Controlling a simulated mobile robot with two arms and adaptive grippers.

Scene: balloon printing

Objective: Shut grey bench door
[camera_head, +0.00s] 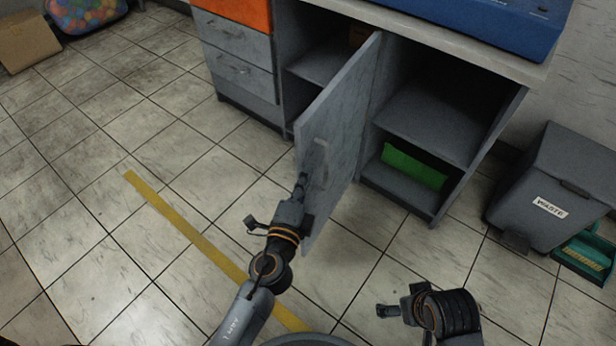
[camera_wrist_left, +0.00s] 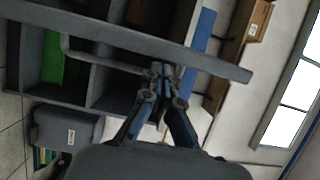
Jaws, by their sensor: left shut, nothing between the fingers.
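The grey bench door (camera_head: 345,130) stands wide open, jutting out from the front of the bench towards me. A grey bar handle (camera_head: 320,165) is on its face. My left gripper (camera_head: 302,182) is shut and empty, beside the door close to the handle. In the left wrist view the door (camera_wrist_left: 215,65) shows nearly edge-on, with its handle (camera_wrist_left: 68,45) at the left. The left fingertips (camera_wrist_left: 165,72) are by the door; I cannot tell whether they touch it. My right wrist (camera_head: 435,312) is low at the right, away from the door; its fingers are not clear.
The open cabinet (camera_head: 430,125) has shelves, with a green item (camera_head: 413,166) low inside. Grey drawers (camera_head: 240,65) are left of it. A waste bin (camera_head: 555,190) stands at the right. The tiled floor left of the door is clear, with a yellow line (camera_head: 190,230).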

